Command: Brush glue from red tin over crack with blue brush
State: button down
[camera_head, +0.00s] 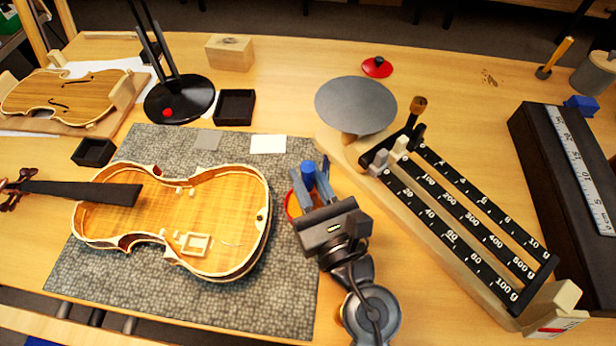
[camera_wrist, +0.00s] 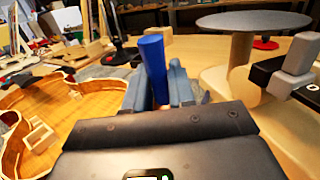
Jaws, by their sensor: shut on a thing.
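My gripper (camera_head: 317,189) is shut on the blue brush, whose blue handle (camera_head: 308,173) sticks up between the fingers. The handle also shows in the wrist view (camera_wrist: 153,54), upright between the jaws. The red tin (camera_head: 291,207) is under my gripper, with only its red rim at the left showing. The brush's bristles and the inside of the tin are hidden. The open violin body (camera_head: 235,205) lies on the grey mat (camera_head: 290,290), left of my gripper. A thin pale line that may be the crack (camera_head: 232,244) shows near its lower right, beside a small wooden frame (camera_head: 195,243).
A balance scale (camera_head: 440,225) with a round grey pan (camera_head: 356,105) stands close to the right of my gripper. A red lid (camera_head: 377,67) lies behind it. A black lamp base (camera_head: 180,99) and black trays (camera_head: 235,107) stand behind the violin. The mat's front right is clear.

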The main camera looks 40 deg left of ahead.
aim_at(309, 177)
jog(key=shift+g, duration=0.3)
jog(key=f, duration=0.2)
jog(key=s+f, duration=0.1)
jog(key=f, duration=0.1)
jog(key=shift+s+f, duration=0.1)
jog(key=shift+f, duration=0.25)
notch_tip(309, 177, up, 3)
jog(key=p, duration=0.3)
jog(key=shift+r+p, duration=0.15)
jog(key=shift+p, duration=0.2)
jog(key=r+p, duration=0.2)
jog(key=r, duration=0.1)
jog(key=r+p, duration=0.1)
jog(key=p, duration=0.1)
jog(key=shift+w+r, duration=0.2)
jog(key=shift+w, duration=0.15)
jog(key=shift+d, duration=0.15)
